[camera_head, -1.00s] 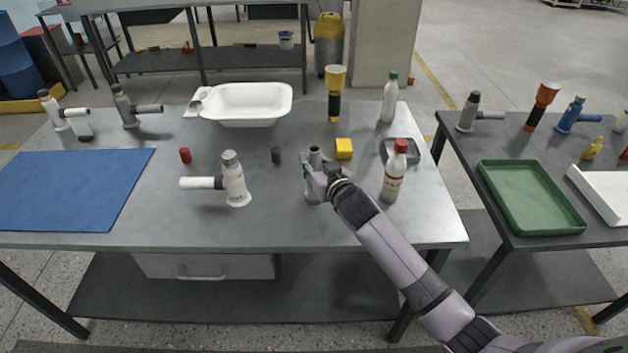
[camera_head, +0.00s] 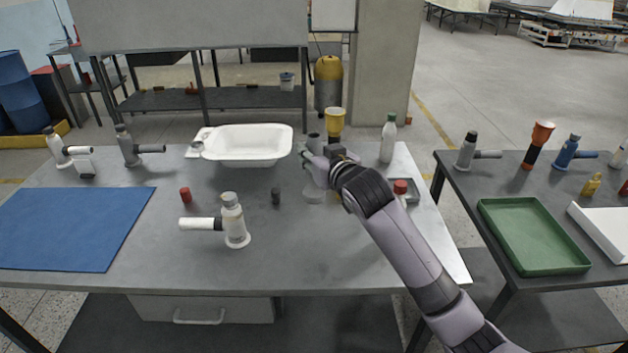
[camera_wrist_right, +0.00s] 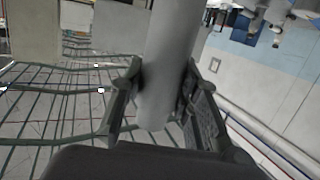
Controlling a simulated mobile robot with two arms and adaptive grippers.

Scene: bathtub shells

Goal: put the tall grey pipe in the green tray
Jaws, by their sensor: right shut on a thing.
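My right gripper (camera_head: 322,167) is shut on the tall grey pipe (camera_head: 314,144), holding it upright; it appears raised above the grey table. In the right wrist view the smooth grey pipe (camera_wrist_right: 166,60) stands between the two fingers. In the head view my gripper and wrist hide part of it. The green tray (camera_head: 532,236) lies empty on the second table at the right, well to the right of my gripper. My left gripper is not in view.
A white tub (camera_head: 250,146) is left. A white tray (camera_head: 607,228) lies beside the green one. A gap separates the tables.

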